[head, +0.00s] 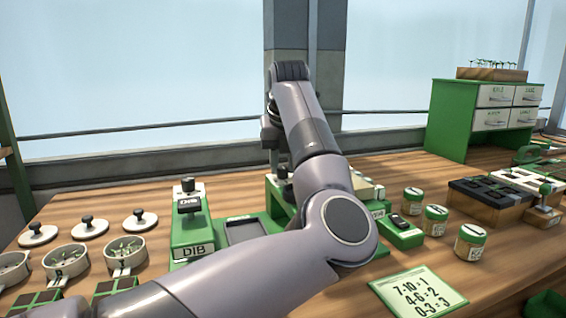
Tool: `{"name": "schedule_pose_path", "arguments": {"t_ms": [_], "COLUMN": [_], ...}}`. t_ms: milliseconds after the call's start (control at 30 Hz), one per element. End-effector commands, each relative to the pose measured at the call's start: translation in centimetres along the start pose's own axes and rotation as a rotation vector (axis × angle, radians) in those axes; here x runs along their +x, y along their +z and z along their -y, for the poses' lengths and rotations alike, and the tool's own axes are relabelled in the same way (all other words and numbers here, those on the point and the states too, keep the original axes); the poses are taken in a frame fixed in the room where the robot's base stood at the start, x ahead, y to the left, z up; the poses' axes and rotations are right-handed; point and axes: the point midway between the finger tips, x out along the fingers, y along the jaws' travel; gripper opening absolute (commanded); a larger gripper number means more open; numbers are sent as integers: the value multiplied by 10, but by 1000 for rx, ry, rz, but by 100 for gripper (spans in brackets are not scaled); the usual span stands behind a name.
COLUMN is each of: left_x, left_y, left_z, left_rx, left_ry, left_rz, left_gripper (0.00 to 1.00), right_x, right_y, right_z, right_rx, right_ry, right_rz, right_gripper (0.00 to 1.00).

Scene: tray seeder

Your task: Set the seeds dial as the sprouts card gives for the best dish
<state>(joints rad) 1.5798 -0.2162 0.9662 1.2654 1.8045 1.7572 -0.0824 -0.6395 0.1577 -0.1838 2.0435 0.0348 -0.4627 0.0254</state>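The sprouts card is probably the green-edged card (418,290) at the front right, reading 7-10 = 1, 4-6 = 2, 0-3 = 3. Three round white-walled dishes, the right one (124,264) among them, stand uncovered at the left; I cannot count their sprouts from here. My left arm crosses the middle and bends up over a green machine (272,205). My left gripper is mostly hidden behind my own forearm, so its fingers cannot be made out. I cannot pick out the seeds dial; my arm covers much of the machine. My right gripper is not in view.
White lids (90,230) with dark knobs lie behind the dishes. A green DIB unit (190,222) stands left of my arm. Several labelled jars (470,243), a black tray (490,195) and a green drawer cabinet (452,118) are at the right.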

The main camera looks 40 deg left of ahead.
Motion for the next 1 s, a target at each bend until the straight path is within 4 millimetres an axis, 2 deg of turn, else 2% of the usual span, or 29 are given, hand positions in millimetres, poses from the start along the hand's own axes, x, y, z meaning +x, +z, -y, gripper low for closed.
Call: {"name": "schedule_pose_path", "arguments": {"t_ms": [33,67,100,367,567,1000], "left_x": [0,0,0,-1,-3,-5], "left_y": [0,0,0,0,1,3], "left_z": [0,0,0,0,1,3], "left_rx": [0,0,0,-16,-90,-438], "left_ry": [0,0,0,9,40,186], "left_rz": [0,0,0,-1,-2,-1], "left_gripper": [11,2,0,0,0,0], "right_x": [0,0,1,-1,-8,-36], "right_y": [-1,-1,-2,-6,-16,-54], "right_z": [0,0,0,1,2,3], "right_rx": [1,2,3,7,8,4], "right_ry": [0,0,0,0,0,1], "right_rz": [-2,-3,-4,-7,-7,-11], "right_gripper": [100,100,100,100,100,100]}}
